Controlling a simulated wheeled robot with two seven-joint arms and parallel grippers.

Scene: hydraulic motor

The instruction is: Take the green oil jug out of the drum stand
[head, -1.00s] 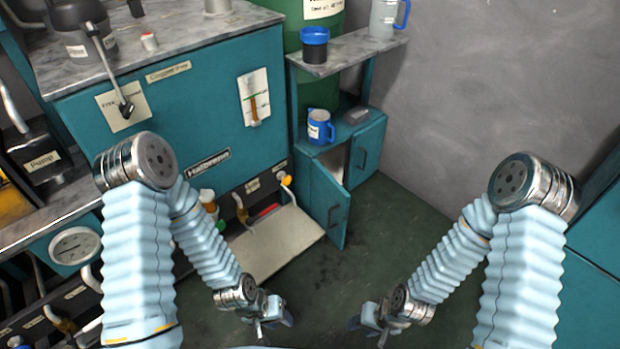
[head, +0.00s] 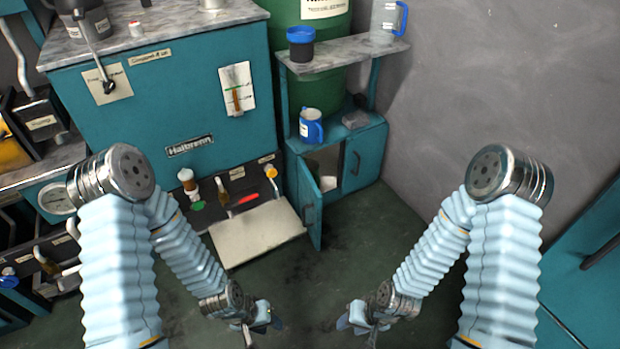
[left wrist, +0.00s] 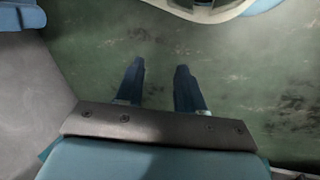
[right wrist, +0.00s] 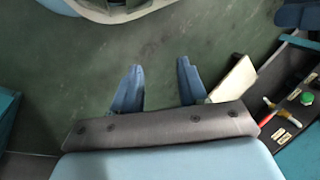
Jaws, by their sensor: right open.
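The teal drum stand (head: 370,160) is against the back wall, with a large green drum (head: 318,96) behind its shelf. Its left cabinet door (head: 309,206) stands open, and the inside shows only partly, with something pale in it. A clear jug with a blue handle (head: 386,20) is on the upper shelf. My left gripper (head: 263,324) and right gripper (head: 357,325) are low over the floor in front of the stand, both open and empty.
A teal machine (head: 160,115) stands left of the stand, its pale flap (head: 258,234) lowered near the floor. A black container with a blue lid (head: 301,44) is on the upper shelf. Green floor (head: 300,290) is clear between me and the stand.

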